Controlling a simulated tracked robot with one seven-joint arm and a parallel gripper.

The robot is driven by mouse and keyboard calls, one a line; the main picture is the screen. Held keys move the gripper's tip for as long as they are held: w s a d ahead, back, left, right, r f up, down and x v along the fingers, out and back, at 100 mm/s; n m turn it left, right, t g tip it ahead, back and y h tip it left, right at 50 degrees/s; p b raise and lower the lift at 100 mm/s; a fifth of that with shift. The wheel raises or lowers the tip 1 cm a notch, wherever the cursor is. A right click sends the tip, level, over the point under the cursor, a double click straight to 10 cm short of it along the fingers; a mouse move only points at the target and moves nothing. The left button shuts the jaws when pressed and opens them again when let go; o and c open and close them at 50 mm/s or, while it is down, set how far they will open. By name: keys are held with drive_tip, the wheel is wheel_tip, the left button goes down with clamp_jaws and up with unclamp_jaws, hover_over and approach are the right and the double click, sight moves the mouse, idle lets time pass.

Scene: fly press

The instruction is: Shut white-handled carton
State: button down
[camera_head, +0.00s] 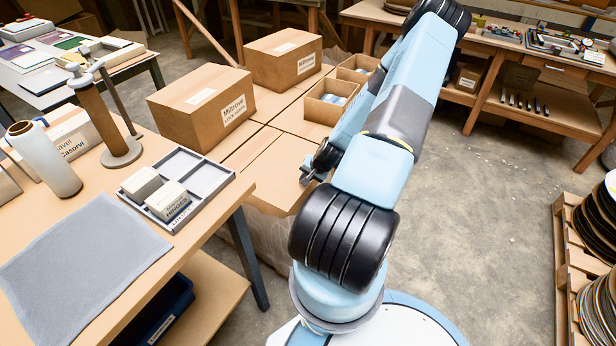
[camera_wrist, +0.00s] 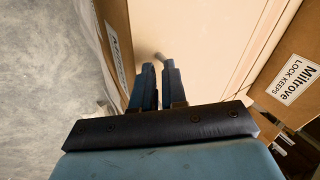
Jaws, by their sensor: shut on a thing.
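My gripper (camera_wrist: 157,70) shows in the wrist view with its two dark fingers close together. A small pale grey handle-like piece (camera_wrist: 161,57) sticks out from between the fingertips. Beyond it lies the broad pale top panel of a carton (camera_wrist: 205,35), with a brown labelled side on the left. In the head view my gripper (camera_head: 318,168) is at the right side of this low carton (camera_head: 255,168), partly hidden behind my own arm. The carton's top looks mostly flat there. I cannot tell whether its lid is fully down.
A Mitrove carton (camera_head: 205,105) stands behind the low carton and shows at the right of the wrist view (camera_wrist: 295,80). Another closed carton (camera_head: 284,58) and an open box (camera_head: 328,105) are nearby. A workbench (camera_head: 215,215) stands left. Floor on the right (camera_head: 480,200) is clear.

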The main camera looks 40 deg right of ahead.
drive_tip(key=s+d+r, duration=0.2)
drive_tip(key=s+r, duration=0.2)
drive_tip(key=s, duration=0.6)
drive_tip(key=shift+s+d+r, duration=0.25)
drive_tip(key=shift+d+r, duration=0.1)
drive_tip(key=shift+r, duration=0.05)
drive_tip(key=w+a+r+n+g+h, duration=0.1)
drive_tip(key=w+a+r+n, duration=0.2)
drive_tip(key=r, duration=0.8)
drive_tip(key=a+r+n+g+h, duration=0.15)
drive_tip(key=a+r, duration=0.35)
drive_tip(key=r, duration=0.5)
drive_tip(key=w+a+r+n+h, duration=0.1)
drive_tip(key=w+a+r+n, duration=0.2)
drive_tip(key=r, duration=0.8)
drive_tip(key=s+a+r+n+t+y, duration=0.2)
drive_tip(key=s+a+r+n, duration=0.2)
drive_tip(key=s+a+r, duration=1.2)
wheel_tip(320, 180, up, 2)
drive_tip(key=shift+s+r, duration=0.15)
drive_tip(key=shift+r, duration=0.1)
drive_tip(key=shift+a, duration=0.1)
